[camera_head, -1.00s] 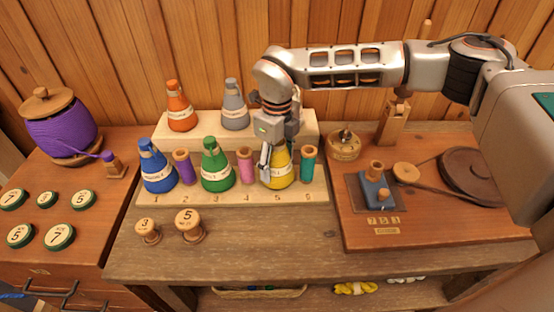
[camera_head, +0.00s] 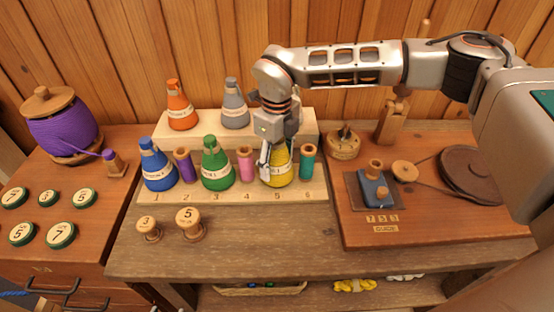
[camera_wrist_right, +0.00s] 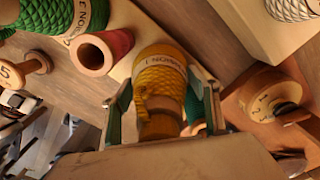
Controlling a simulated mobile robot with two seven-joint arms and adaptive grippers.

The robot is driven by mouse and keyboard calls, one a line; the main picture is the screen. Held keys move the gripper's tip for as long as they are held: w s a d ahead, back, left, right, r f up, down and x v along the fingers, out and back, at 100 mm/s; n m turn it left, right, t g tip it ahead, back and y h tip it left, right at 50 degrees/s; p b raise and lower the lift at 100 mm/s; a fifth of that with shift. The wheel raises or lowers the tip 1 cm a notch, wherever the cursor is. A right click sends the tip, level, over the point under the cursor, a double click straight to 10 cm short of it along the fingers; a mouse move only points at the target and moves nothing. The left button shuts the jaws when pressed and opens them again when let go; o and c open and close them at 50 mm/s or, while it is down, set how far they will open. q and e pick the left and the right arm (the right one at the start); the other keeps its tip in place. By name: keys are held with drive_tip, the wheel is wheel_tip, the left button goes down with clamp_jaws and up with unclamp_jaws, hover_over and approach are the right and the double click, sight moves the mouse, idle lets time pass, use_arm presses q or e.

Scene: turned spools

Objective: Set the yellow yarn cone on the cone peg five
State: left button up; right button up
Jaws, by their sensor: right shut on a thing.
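The yellow yarn cone (camera_head: 279,172) stands upright at the place marked 5 on the front peg board (camera_head: 232,196). It also shows in the right wrist view (camera_wrist_right: 160,80), with its label and narrow top toward the camera. My right gripper (camera_head: 270,160) comes down from above and is shut on the cone's upper part. In the right wrist view its fingers (camera_wrist_right: 160,108) lie on both sides of the cone. The peg itself is hidden. My left gripper is not in view.
Beside the cone stand a pink spool (camera_head: 245,164) and a teal spool (camera_head: 307,162), both close. A green cone (camera_head: 216,168), purple spool (camera_head: 184,167) and blue cone (camera_head: 157,168) are further left. Orange (camera_head: 180,108) and grey (camera_head: 235,108) cones stand on the raised back board.

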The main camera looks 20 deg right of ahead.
idle(0.8)
drive_tip(key=shift+f, duration=0.55)
idle(0.5)
drive_tip(key=o, duration=1.2)
drive_tip(key=shift+r+p, duration=0.7)
drive_tip(key=shift+r, duration=0.25)
drive_tip(key=shift+r+p, duration=2)
drive_tip(key=shift+r, duration=1)
drive_tip(key=shift+r+p, duration=1.05)
drive_tip(key=shift+r, duration=0.5)
